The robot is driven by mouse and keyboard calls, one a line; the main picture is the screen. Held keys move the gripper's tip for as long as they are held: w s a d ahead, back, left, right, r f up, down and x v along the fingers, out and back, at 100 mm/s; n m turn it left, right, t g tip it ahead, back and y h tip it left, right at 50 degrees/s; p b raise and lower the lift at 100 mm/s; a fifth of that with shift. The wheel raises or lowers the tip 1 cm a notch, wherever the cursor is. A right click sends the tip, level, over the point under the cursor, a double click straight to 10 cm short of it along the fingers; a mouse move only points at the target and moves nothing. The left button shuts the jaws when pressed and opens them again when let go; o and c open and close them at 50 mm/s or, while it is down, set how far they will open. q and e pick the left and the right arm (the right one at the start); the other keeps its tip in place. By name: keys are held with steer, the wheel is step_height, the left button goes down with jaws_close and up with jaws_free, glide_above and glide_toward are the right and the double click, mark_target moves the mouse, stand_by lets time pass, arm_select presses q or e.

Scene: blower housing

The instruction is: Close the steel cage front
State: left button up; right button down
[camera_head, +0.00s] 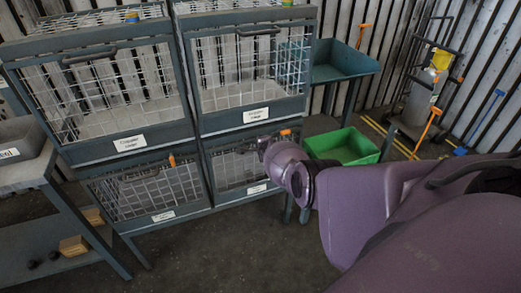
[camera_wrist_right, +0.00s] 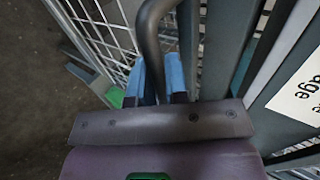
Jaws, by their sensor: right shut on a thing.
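A steel cage rack with several wire-mesh fronts stands at the left and middle of the head view. My right arm reaches to the lower right cage front (camera_head: 236,170); my right gripper (camera_head: 263,148) is small and partly hidden there by my wrist. In the right wrist view, the blue fingers of my right gripper (camera_wrist_right: 158,80) are shut on a dark curved handle (camera_wrist_right: 150,25), beside wire mesh and a grey frame. A white label (camera_wrist_right: 300,95) is on the right. I cannot tell how far this front stands open. My left gripper is not in view.
The upper left front (camera_head: 105,95) and upper right front (camera_head: 250,75) have dark handles and white labels. A green bin (camera_head: 345,145) lies just right of my wrist. A workbench (camera_head: 60,205) stands left. Floor in front of the rack is clear.

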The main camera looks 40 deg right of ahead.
steer(key=shift+w+d+r, duration=0.1)
steer(key=shift+w+r, duration=0.1)
steer(key=shift+r, duration=0.15)
steer(key=c, duration=1.5)
jaws_free()
steer(key=shift+c, duration=0.2)
steer(key=o, duration=0.4)
steer(key=shift+w+f, duration=0.15)
steer(key=p+v, duration=0.9)
steer(key=v, duration=0.2)
